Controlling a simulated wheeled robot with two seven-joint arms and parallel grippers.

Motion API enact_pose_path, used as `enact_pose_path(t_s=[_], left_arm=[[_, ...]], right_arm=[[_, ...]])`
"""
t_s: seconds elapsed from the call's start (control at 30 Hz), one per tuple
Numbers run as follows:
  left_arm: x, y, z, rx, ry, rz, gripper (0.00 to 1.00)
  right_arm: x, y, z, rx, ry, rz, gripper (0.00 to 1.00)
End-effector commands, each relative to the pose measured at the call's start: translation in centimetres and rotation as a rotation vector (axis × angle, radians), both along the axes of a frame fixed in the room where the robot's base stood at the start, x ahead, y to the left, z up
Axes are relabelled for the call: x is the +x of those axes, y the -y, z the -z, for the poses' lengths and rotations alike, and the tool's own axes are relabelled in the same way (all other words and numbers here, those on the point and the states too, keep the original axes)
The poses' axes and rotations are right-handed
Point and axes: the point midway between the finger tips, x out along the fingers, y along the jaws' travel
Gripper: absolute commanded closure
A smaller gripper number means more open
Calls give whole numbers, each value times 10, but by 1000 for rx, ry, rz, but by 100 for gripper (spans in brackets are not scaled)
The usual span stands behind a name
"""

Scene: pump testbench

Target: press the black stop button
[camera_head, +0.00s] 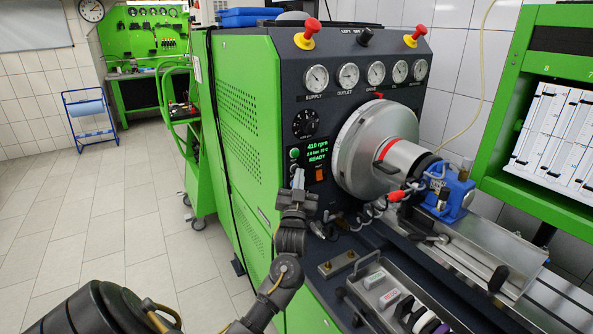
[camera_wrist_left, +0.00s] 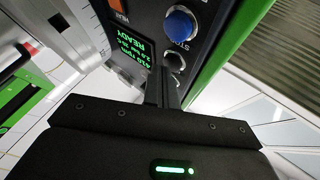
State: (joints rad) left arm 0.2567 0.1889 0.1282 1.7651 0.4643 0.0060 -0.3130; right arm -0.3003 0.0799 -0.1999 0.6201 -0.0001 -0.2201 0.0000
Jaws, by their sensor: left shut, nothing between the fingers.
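The black stop button (camera_wrist_left: 175,62) shows in the left wrist view on the dark panel, just under a label that is partly readable as STOP. My left gripper (camera_wrist_left: 166,74) has its fingers together and empty, with the tips right at the lower edge of that button. I cannot tell whether they touch it. My right gripper is not in view.
An orange switch (camera_head: 320,174) is right of my fingertips. The silver drum (camera_head: 365,150) sticks out farther right. A tray (camera_head: 385,290) with small parts lies below.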

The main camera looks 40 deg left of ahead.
Motion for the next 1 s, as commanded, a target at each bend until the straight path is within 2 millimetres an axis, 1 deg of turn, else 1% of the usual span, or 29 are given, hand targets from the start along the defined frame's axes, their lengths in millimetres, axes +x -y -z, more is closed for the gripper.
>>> enact_pose_path(t_s=[0.2, 0.63, 0.77, 1.0], left_arm=[[-3, 11, 0, -1, -1, 1, 100], [-4, 14, 0, -1, 0, 3, 100], [-6, 23, -1, -2, -1, 2, 100], [-13, 46, -1, -2, -1, 2, 100]], right_arm=[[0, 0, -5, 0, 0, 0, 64], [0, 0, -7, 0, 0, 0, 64], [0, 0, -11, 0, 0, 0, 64], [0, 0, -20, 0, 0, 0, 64]])
